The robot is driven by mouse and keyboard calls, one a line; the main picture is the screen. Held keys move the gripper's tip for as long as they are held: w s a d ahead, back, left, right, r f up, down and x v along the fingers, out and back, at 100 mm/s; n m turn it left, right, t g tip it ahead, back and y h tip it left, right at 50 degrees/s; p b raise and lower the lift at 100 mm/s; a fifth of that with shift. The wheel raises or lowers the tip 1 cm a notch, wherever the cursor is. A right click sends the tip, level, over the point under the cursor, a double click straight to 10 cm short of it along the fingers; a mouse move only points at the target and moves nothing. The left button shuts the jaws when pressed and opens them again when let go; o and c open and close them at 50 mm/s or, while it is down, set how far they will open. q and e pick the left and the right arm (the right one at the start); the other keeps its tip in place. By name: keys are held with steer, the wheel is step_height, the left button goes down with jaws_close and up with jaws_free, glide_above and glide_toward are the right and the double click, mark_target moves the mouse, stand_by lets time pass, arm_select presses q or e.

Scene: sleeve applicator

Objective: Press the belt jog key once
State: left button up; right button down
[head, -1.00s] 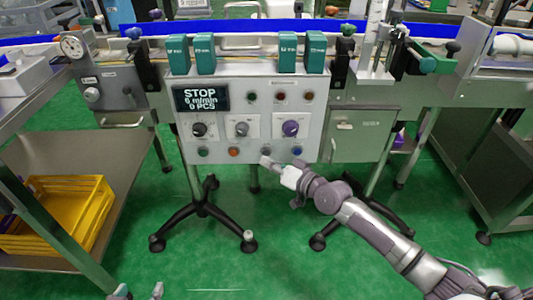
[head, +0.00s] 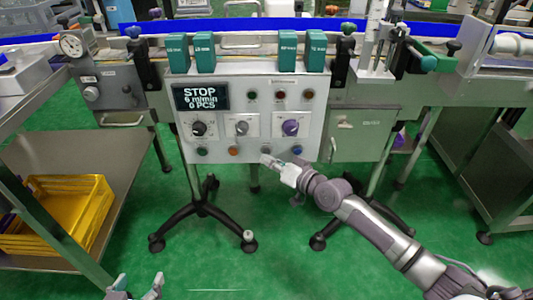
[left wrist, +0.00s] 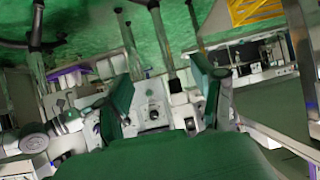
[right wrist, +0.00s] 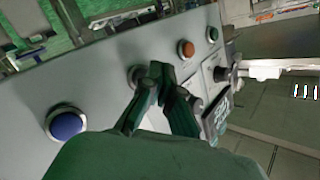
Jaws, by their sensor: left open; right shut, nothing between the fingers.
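The control panel (head: 217,130) stands upright ahead, its display (head: 201,97) reading STOP, 6 m/min, 0 PCS. Its bottom row has a green button (right wrist: 212,33), an orange button (head: 234,151), a grey button (right wrist: 134,76) and a blue button (head: 297,150). I cannot read which one is the belt jog key. My right gripper (head: 266,161) is shut and empty, its tips at the grey button; in the right wrist view the fingers (right wrist: 160,78) partly cover it. I cannot tell whether they touch. My left gripper (head: 137,286) is open and empty at the bottom edge.
Three knobs, one of them purple (head: 291,127), sit above the button row. The conveyor (head: 240,48) runs behind the panel. Black tripod feet (head: 203,207) stand below it. A yellow crate (head: 75,195) is on the left shelf.

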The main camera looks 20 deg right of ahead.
arm_select(q)
steer(key=shift+w+d+r+t, duration=0.2)
steer(key=shift+w+r+t, duration=0.2)
steer(key=shift+r, duration=0.1)
arm_select(e)
steer(key=shift+w, duration=0.15)
arm_select(q)
steer(key=shift+w+r, duration=0.25)
steer(key=shift+r, duration=0.05)
stand_by(0.4)
steer(key=shift+w+d+r+t+h+b, duration=0.25)
steer(key=shift+w+r+t, duration=0.1)
steer(key=shift+r+t, duration=0.2)
steer(key=shift+w+d+r+t+h+b, duration=0.2)
steer(key=shift+w+r+t, duration=0.1)
steer(key=shift+r+t, duration=0.25)
arm_select(e)
steer(key=shift+w+d, duration=0.15)
steer(key=shift+w, duration=0.25)
stand_by(0.7)
arm_select(q)
steer(key=s+a+f+g+y+p, duration=0.1)
steer(key=s+f+g, duration=0.2)
steer(key=f, duration=0.1)
steer(key=shift+s+a+f+g, duration=0.25)
steer(key=shift+a+f+g, duration=0.15)
arm_select(e)
steer(key=shift+s+a, duration=0.2)
steer(key=shift+s, duration=0.65)
